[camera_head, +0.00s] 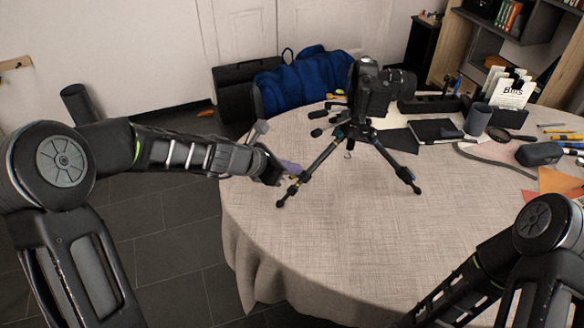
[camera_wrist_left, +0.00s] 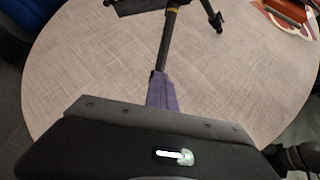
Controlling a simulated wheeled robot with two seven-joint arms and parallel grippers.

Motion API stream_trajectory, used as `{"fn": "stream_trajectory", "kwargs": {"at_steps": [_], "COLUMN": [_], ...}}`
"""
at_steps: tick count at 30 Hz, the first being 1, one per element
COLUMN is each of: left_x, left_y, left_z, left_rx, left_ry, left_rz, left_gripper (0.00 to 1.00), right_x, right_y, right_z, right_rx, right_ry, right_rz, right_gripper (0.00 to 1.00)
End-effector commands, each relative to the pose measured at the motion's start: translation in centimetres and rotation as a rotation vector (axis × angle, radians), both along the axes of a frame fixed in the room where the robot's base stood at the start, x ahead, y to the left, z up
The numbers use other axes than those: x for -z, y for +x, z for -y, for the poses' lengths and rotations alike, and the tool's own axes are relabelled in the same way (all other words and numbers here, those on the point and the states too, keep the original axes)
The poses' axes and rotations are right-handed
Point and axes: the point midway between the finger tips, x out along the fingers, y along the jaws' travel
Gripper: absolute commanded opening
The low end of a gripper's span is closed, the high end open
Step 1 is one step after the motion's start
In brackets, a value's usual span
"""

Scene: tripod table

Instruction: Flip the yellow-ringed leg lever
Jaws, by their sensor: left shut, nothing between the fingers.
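The black tripod (camera_head: 345,140) stands on the table with a camera (camera_head: 372,90) on top. One leg (camera_head: 318,160) slants down toward the left. In the left wrist view a yellow ring (camera_wrist_left: 174,9) shows on a dark leg (camera_wrist_left: 169,38) near the top edge. The lever itself is too small to make out. My left gripper (camera_head: 291,167), with purple fingers (camera_wrist_left: 162,92), is shut and empty beside the lower part of the left leg. I cannot tell whether the fingertips touch it. My right arm shows at the lower right, its gripper out of view.
The round table (camera_head: 350,250) has a light cloth and is clear in front of the tripod. A blue bag (camera_head: 300,82) is behind the table.

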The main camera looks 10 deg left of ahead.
Motion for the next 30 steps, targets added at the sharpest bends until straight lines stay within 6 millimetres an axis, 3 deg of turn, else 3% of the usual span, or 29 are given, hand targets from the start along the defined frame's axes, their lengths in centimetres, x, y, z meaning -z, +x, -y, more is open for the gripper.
{"fn": "stream_trajectory", "kwargs": {"at_steps": [24, 30], "left_x": [-0.4, -0.4], "left_y": [0.44, 0.44], "left_z": [0.42, 0.42], "left_rx": [-0.001, -0.001], "left_ry": [0.0, 0.0], "left_rz": [-0.001, -0.001], "left_gripper": [0.0, 0.13], "right_x": [-0.67, -0.67], "right_y": [-0.01, -0.01], "right_z": [0.0, 0.0], "right_rx": [0.0, 0.0], "right_ry": [0.0, 0.0], "right_rz": [0.0, 0.0], "right_gripper": [0.36, 0.36]}}
